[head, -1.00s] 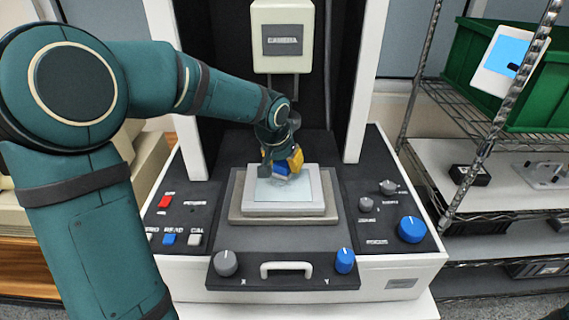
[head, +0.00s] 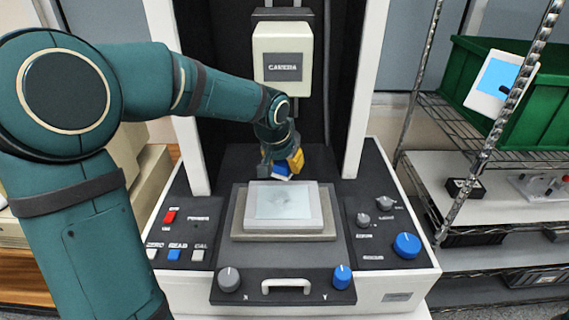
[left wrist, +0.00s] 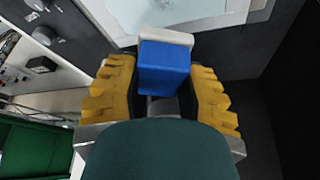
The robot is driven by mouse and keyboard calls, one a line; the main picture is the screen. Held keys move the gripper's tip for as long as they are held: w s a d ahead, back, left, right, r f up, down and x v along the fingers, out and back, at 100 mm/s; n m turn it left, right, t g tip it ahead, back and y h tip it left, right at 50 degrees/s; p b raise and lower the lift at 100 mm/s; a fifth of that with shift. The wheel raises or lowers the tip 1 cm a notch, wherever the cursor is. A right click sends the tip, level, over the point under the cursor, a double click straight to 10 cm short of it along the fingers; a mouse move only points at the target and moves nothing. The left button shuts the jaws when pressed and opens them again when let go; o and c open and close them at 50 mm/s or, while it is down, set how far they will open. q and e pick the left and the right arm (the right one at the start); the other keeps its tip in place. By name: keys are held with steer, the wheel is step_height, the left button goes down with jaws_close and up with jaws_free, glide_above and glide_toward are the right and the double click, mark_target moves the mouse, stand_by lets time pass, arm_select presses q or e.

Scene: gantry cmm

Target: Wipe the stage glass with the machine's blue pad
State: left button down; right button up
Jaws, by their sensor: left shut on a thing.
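The blue pad (head: 282,170) is in my left gripper (head: 286,160). The stage glass (head: 284,205) is a pale panel in a light frame on a raised stage, with a greyish smudge near its middle. In the head view the pad is at the glass's back edge; I cannot tell if it touches. In the left wrist view the yellow fingers of my left gripper (left wrist: 163,92) flank the blue pad (left wrist: 164,68). Its pale far face points toward the stage glass (left wrist: 165,12), which is partly out of view. My right gripper is not in view.
The camera box (head: 282,59) hangs above and behind the stage. The console has a red switch (head: 169,217), a large blue knob (head: 406,245) and a front handle (head: 286,286). A wire shelf with a green bin (head: 500,95) stands at right.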

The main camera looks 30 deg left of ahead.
arm_select(q)
steer(key=shift+r, duration=0.1)
steer(key=shift+r+p, duration=1.05)
steer(key=shift+r, duration=0.5)
steer(key=shift+f, duration=0.1)
